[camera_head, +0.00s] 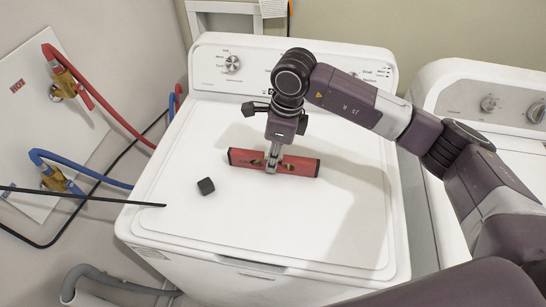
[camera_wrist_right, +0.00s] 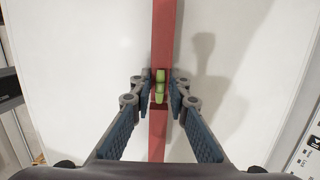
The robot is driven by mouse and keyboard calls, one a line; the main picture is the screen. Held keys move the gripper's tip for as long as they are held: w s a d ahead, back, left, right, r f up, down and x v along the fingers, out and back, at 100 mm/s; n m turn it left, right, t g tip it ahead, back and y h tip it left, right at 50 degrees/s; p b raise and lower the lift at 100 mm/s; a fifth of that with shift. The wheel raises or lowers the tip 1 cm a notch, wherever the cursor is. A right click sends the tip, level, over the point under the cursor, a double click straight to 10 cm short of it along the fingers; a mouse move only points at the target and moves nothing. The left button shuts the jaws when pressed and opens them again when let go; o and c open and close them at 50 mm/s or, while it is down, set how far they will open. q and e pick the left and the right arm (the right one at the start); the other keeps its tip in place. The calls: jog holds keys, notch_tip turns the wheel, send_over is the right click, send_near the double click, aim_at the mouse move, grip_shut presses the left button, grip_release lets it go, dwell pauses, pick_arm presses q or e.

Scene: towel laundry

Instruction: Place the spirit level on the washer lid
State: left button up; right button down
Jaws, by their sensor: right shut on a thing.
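The red spirit level (camera_head: 300,166) is at the middle of the white washer lid (camera_head: 260,215), lying roughly left to right. My right gripper (camera_head: 272,166) is shut on its middle from above. In the right wrist view the level (camera_wrist_right: 164,30) runs up and down between the fingers (camera_wrist_right: 161,98), with its green vial (camera_wrist_right: 160,85) between the fingertips. The level is at or very close to the lid; I cannot tell whether it touches. My left gripper is not in view.
A small black block (camera_head: 206,186) lies on the lid, left of the level. Red (camera_head: 110,112) and blue hoses (camera_head: 80,166) and a black cable run along the left. A second white machine (camera_head: 480,100) stands at the right. The lid's front is clear.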

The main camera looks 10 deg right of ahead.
aim_at(280, 157)
jog(key=shift+f, duration=0.1)
jog(key=c, duration=1.8)
grip_release()
jog(key=shift+c, duration=0.2)
jog(key=shift+r, duration=0.6)
jog(key=r+b, duration=0.1)
jog(key=r, duration=0.2)
jog(key=d+r, duration=0.1)
jog(key=r, duration=0.2)
jog(key=r+b, duration=0.1)
jog(key=r, duration=0.2)
jog(key=shift+s+d+r+b, duration=0.2)
jog(key=shift+s+r+b, duration=0.1)
jog(key=shift+d+r, duration=0.1)
jog(key=shift+r, duration=0.6)
jog(key=shift+s+f, duration=0.1)
